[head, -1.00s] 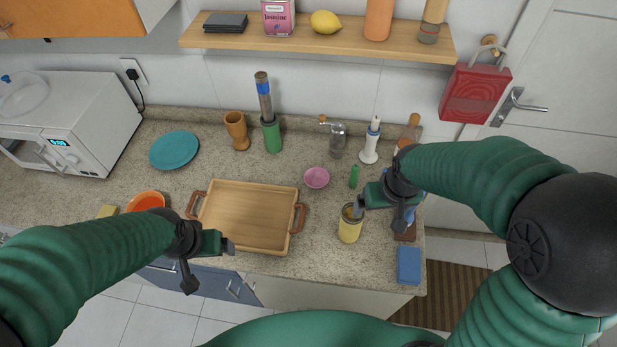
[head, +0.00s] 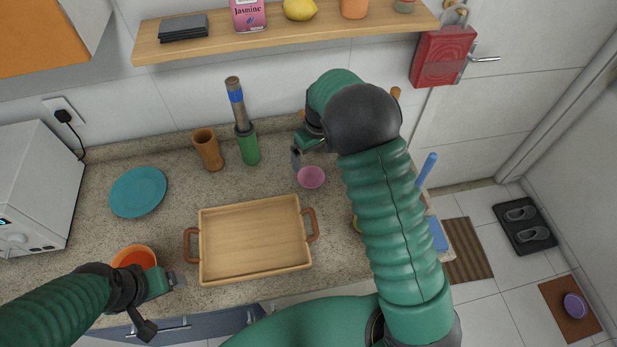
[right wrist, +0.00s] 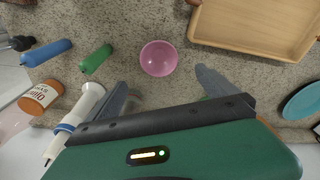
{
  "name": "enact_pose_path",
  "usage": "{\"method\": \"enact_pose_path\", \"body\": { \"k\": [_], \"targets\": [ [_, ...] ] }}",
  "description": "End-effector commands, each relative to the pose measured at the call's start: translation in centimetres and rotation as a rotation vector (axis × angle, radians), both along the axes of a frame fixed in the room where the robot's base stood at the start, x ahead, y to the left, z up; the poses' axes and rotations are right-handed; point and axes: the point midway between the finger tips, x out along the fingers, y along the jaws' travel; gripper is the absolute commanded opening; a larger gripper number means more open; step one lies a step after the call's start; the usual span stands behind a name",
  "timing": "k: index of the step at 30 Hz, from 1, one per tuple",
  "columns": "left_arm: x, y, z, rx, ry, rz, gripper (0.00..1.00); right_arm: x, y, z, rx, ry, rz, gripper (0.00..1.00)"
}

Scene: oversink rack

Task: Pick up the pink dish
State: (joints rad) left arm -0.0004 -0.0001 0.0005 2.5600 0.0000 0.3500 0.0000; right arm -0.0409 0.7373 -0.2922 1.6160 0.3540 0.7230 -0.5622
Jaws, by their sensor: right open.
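The pink dish (head: 311,177) is a small round bowl, upright and empty, on the granite counter just right of the wooden tray's far corner in the head view. It also shows in the right wrist view (right wrist: 158,58), beyond and between the two fingers. My right gripper (head: 297,160) is beside the dish's far left edge in the head view; its jaws are open and empty in the right wrist view (right wrist: 163,88). My left gripper (head: 178,280) is at the left front, near the orange bowl; whether its jaws are open is unclear.
A wooden tray (head: 255,243) with handles lies left of the dish. A green bottle (right wrist: 96,59), a blue bottle (right wrist: 47,52) and an orange jar (right wrist: 40,97) stand or lie nearby. A wooden cup (head: 207,150) and a green holder (head: 247,145) are at the back.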

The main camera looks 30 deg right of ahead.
Motion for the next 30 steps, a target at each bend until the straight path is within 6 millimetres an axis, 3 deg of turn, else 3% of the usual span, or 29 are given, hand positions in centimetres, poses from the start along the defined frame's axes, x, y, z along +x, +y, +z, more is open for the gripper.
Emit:
{"method": "enact_pose_path", "body": {
  "k": [6,14,19,27,30],
  "targets": [
    [0.0,0.0,1.2,0.000,0.000,0.001,0.85,0.7,0.1,-5.4,-0.001,0.004,0.000,0.98],
    [0.0,0.0,2.4,0.000,0.000,0.001,0.85,0.9,-0.2,-8.4,0.000,0.003,-0.001,0.98],
    [0.0,0.0,3.5,0.000,0.000,0.001,0.85,1.1,-0.5,-11.6,0.000,0.002,0.001,0.98],
    [0.0,0.0,3.5,0.000,0.000,0.001,0.85,1.3,-0.4,-12.5,0.000,-0.001,0.000,0.98],
    [0.0,0.0,3.4,0.000,0.000,0.001,0.85,1.3,-0.4,-12.5,-0.001,-0.001,0.001,0.86]
  ]
}}
